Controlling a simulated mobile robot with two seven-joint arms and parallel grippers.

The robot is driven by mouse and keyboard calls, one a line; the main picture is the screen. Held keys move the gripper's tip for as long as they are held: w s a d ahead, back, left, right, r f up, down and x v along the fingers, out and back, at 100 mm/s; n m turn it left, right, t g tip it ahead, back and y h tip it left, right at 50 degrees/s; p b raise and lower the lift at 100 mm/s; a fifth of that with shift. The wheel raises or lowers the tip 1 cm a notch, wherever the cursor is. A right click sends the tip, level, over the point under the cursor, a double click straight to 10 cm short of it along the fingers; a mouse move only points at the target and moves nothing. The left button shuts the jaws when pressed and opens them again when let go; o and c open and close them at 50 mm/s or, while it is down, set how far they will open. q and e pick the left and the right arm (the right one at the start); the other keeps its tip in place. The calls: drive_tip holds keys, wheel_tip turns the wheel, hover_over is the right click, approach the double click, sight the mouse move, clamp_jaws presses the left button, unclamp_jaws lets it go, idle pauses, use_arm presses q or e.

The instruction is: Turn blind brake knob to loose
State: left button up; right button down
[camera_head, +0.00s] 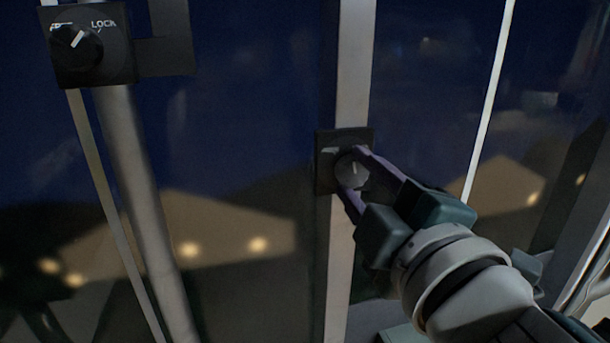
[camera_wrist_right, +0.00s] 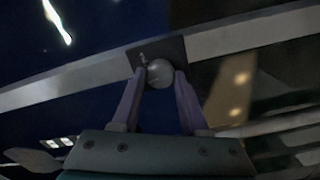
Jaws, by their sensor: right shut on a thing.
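The knob (camera_head: 352,172) is round and dark grey with a pale pointer line, on a small black plate (camera_head: 325,172) fixed to a pale upright post. The pointer line looks close to upright in the head view; the lettering on the plate is too small or covered to read. My right gripper (camera_head: 361,174) is shut on the knob, one purple finger on each side. In the right wrist view the knob (camera_wrist_right: 160,74) sits between the two fingertips against the plate (camera_wrist_right: 173,49). My left gripper is not in view.
Another black plate with a knob (camera_head: 78,48), marked LOCK, is at the upper left on a second post (camera_head: 140,190). The pale post (camera_head: 342,265) runs down below the held knob. Dark reflective glass panels lie between the posts.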

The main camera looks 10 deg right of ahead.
drive_tip(key=n, duration=0.6)
drive_tip(key=shift+n, duration=0.3)
idle(0.4)
drive_tip(key=shift+c, duration=2.1)
unclamp_jaws()
drive_tip(key=shift+f, duration=0.1)
drive_tip(key=s+b, duration=0.3)
drive_tip(key=s, duration=0.7)
drive_tip(key=shift+d, duration=0.15)
